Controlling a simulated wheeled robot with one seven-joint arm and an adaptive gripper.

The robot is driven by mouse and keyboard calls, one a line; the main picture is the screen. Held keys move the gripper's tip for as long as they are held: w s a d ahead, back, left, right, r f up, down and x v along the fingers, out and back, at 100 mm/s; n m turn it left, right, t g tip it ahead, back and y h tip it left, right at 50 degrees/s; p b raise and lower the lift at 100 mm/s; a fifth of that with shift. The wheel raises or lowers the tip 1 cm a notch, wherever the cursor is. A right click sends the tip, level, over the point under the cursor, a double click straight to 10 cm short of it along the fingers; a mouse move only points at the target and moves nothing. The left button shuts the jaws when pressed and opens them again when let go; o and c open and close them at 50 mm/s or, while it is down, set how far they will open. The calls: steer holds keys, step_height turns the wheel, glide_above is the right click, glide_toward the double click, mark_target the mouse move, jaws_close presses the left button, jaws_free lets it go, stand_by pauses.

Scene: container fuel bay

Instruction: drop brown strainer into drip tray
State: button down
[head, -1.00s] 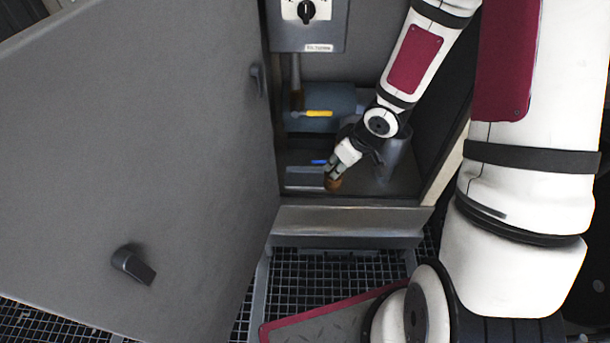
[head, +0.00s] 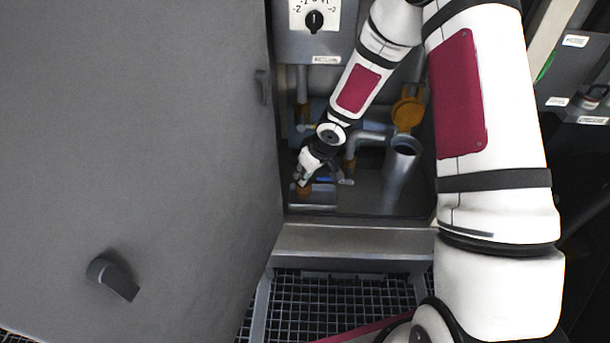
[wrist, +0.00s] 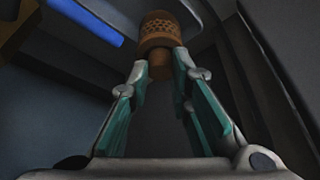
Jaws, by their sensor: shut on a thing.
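The brown strainer (head: 304,191) is a small cylinder. In the wrist view the strainer (wrist: 160,30) shows a perforated body and a narrower stem. My gripper (wrist: 160,66) is shut on that stem, with one teal-padded finger on each side. In the head view my gripper (head: 303,180) is low inside the cabinet and points down. The drip tray (head: 322,203) is a shallow grey tray on the cabinet floor at the left. The strainer is over the tray's left part in the head view; whether it touches the tray I cannot tell.
An upright open filler pipe (head: 399,175) stands right of the tray, with an orange-brown cap (head: 407,112) behind it. A large grey door (head: 140,170) stands open at the left. A sill (head: 350,240) runs along the cabinet front.

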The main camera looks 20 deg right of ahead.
steer(key=shift+w+f, duration=0.15)
steer(key=shift+f+b, duration=0.45)
steer(key=shift+f, duration=0.05)
steer(key=shift+f, duration=0.1)
steer(key=c, duration=1.5)
jaws_free()
steer(key=shift+o, duration=0.2)
steer(key=shift+r+p, duration=0.5)
steer(key=shift+r, duration=0.1)
steer(key=p+v, duration=0.6)
steer(key=v, duration=0.6)
